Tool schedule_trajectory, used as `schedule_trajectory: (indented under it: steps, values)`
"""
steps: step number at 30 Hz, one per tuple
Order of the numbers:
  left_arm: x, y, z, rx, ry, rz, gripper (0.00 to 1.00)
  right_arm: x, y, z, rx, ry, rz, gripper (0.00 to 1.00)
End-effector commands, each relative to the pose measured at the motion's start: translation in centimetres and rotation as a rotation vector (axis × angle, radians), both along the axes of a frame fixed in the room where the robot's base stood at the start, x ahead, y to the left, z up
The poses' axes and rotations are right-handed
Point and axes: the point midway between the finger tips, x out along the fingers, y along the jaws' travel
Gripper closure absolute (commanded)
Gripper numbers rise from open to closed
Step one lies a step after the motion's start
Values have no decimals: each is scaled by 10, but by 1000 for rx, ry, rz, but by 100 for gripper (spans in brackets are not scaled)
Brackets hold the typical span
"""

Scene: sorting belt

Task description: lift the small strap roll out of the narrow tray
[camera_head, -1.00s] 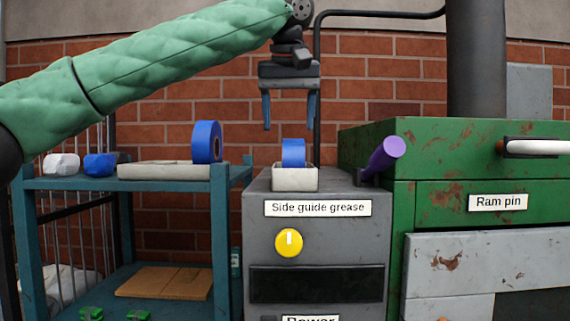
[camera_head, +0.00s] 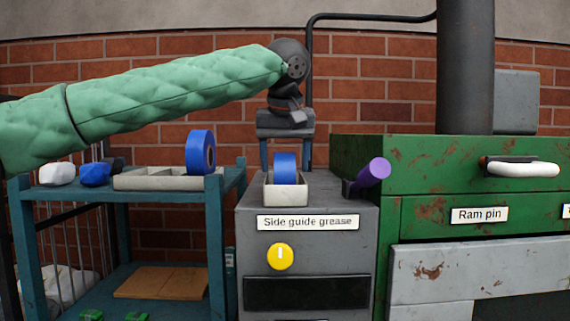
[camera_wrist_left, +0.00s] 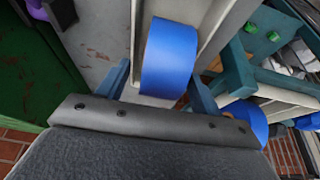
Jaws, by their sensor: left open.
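The small strap roll (camera_head: 285,170) is blue and stands upright in the narrow tray (camera_head: 286,195), a pale tray on top of the grey cabinet. My left gripper (camera_head: 286,158) is open and points down just above and behind the roll in the head view. In the left wrist view the roll (camera_wrist_left: 169,58) shows beyond and between the two blue fingers, with the pale tray wall (camera_wrist_left: 228,30) beside it. Contact between fingers and roll cannot be told; the lower finger ends are partly hidden by the roll and tray. My right gripper is not in view.
A larger blue roll (camera_head: 200,152) stands in a wider tray (camera_head: 150,182) on the teal shelf at left, with white and blue lumps. A rusty green cabinet (camera_head: 430,155) rises at right.

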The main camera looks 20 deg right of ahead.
Motion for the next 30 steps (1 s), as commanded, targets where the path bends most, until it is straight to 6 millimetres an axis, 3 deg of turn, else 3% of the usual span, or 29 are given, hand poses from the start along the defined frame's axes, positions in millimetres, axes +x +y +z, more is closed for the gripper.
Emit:
schedule_trajectory:
  steps: [9, 17, 30]
  values:
    - [2, 0, -5, 0, 0, 0, 35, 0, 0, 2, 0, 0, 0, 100]
    - [2, 0, -5, 0, 0, 0, 86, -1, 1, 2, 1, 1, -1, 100]
    - [2, -1, 2, -1, -1, 0, 86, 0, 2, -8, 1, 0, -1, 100]
